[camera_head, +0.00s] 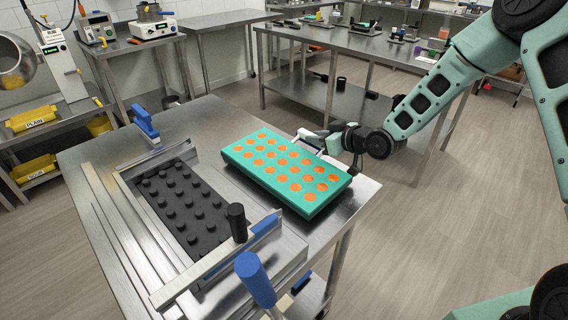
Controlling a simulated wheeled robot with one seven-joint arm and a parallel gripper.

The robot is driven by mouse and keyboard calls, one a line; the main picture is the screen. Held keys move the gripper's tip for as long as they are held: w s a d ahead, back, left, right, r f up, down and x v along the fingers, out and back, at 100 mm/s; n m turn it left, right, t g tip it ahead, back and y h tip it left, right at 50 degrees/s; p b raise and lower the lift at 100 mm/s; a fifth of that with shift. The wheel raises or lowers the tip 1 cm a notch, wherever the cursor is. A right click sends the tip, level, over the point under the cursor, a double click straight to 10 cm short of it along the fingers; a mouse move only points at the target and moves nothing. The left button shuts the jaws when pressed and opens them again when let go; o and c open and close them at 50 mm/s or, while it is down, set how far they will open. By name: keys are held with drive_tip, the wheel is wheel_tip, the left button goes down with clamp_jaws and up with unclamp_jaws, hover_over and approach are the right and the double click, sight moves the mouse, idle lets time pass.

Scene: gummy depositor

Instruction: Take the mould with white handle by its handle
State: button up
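The mould (285,172) is a teal slab with rows of round orange-filled cavities. It lies flat on the steel table (195,125), right of the dark studded tray. A whitish piece, which looks like its handle (307,139), shows at its far right edge. My gripper (330,144) is at that edge, beside or around the handle, with my arm reaching in from the right. The fingers are small and partly hidden by the mould, so I cannot tell whether they are open or closed on the handle.
A black tray with studs (180,207) sits in a metal frame on the left of the table. A bar with a blue handle (255,278) crosses the front; another blue handle (145,121) stands at the back. More steel benches (350,42) stand behind. Floor at right is clear.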

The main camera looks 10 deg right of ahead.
clamp_jaws()
wheel_tip(320, 180, up, 10)
drive_tip(key=shift+b, duration=0.45)
idle(3.2)
